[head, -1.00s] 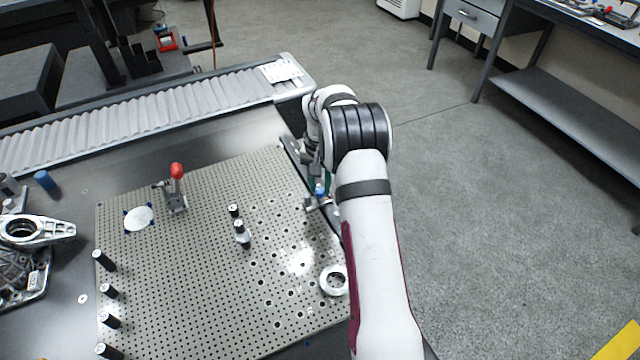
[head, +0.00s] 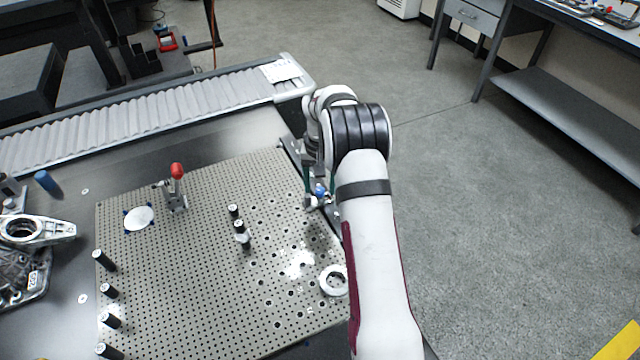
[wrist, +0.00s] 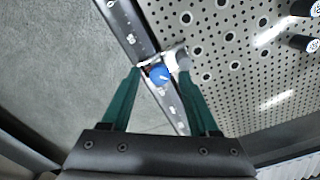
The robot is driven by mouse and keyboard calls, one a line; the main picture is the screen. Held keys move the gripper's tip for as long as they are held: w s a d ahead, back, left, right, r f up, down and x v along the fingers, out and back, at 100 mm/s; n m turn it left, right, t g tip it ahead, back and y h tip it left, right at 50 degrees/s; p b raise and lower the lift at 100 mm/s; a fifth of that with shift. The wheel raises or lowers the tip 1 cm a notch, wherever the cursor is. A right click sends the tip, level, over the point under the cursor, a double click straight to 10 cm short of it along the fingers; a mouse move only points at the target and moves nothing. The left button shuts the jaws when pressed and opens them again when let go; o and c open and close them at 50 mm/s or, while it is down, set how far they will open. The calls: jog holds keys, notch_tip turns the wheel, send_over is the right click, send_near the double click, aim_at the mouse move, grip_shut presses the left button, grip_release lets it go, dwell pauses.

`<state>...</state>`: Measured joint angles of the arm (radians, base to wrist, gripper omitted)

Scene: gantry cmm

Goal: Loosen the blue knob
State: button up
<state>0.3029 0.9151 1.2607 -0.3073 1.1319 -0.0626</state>
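The blue knob (head: 320,189) sits on a small metal fitting at the right edge of the perforated plate (head: 190,290), partly hidden by my arm. In the wrist view the blue knob (wrist: 158,75) has a light mark on its face and sits on a dark rail. My gripper (wrist: 160,70) has its two green fingers apart, one on each side of the knob, with a visible gap to it on both sides. In the head view my gripper (head: 317,182) is at the knob, and its fingers show only in part.
A red-tipped clamp (head: 176,185), several black posts and a white ring (head: 334,280) stand on the plate. A grey metal casting (head: 30,230) lies at the left. The plate's middle is mostly clear.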

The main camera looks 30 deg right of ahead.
notch_tip(320, 180, up, 16)
dwell(0.6)
jog(key=shift+f, duration=0.1)
jog(key=m, duration=0.9)
send_near(320, 190)
notch_tip(320, 190, down, 8)
jog(key=shift+a+f, duration=0.1)
grip_shut()
